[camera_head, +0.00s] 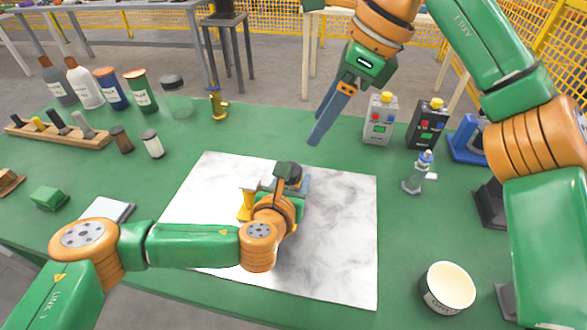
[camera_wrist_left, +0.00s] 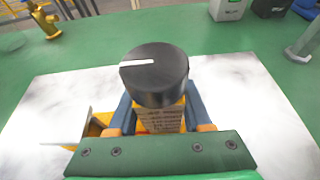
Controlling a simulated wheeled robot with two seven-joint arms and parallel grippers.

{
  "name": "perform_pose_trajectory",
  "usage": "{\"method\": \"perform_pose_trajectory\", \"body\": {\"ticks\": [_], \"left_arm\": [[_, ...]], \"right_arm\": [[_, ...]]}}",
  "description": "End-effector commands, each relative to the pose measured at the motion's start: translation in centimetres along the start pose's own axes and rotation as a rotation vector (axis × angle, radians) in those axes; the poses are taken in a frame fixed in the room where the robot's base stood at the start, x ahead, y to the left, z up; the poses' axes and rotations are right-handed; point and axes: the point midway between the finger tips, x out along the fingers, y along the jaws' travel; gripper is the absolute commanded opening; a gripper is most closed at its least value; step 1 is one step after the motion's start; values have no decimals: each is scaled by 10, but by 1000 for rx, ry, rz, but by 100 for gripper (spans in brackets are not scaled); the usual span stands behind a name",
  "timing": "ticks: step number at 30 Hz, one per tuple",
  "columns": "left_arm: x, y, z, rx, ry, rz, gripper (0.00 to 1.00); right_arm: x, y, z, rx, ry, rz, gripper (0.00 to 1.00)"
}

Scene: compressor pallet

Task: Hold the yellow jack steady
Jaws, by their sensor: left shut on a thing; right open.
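The yellow jack (camera_head: 245,206) stands on the white marble slab (camera_head: 335,255), partly hidden behind my left arm. My right gripper (camera_head: 317,135) is open and empty, above the green table behind the slab.
Two control boxes (camera_head: 380,118) and a small grey-blue valve (camera_head: 413,175) stand at the right. Bottles (camera_head: 84,84), a wooden rack (camera_head: 58,134) and a brass fitting (camera_head: 218,105) stand at the left and back. The slab's right half is clear.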

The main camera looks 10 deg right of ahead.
Motion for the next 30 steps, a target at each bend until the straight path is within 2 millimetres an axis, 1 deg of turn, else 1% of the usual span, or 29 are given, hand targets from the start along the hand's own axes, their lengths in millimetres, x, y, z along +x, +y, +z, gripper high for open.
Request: {"method": "perform_pose_trajectory", "body": {"ticks": [2, 5, 9, 12, 15, 19, 26, 27, 29, 30], "left_arm": [[0, 0, 0, 1, -1, -1, 0], [0, 0, 0, 1, -1, -1, 0], [0, 0, 0, 1, -1, -1, 0], [0, 0, 0, 1, -1, -1, 0], [0, 0, 0, 1, -1, -1, 0], [0, 0, 0, 1, -1, -1, 0], [0, 0, 0, 1, -1, -1, 0], [0, 0, 0, 1, -1, -1, 0], [0, 0, 0, 1, -1, -1, 0], [0, 0, 0, 1, -1, -1, 0]], "right_arm": [[8, 0, 0, 8, 0, -3, 66], [32, 1, -1, 6, 1, 2, 66], [70, 0, -1, 7, 1, 2, 66], [93, 1, 0, 7, 0, 2, 66], [109, 0, 0, 7, -1, 0, 66], [118, 0, 0, 6, -2, -1, 66], [118, 0, 0, 6, -2, -2, 66], [118, 0, 0, 6, -2, -2, 55], [118, 0, 0, 7, -2, -2, 39], [118, 0, 0, 7, -2, -2, 28]]}}
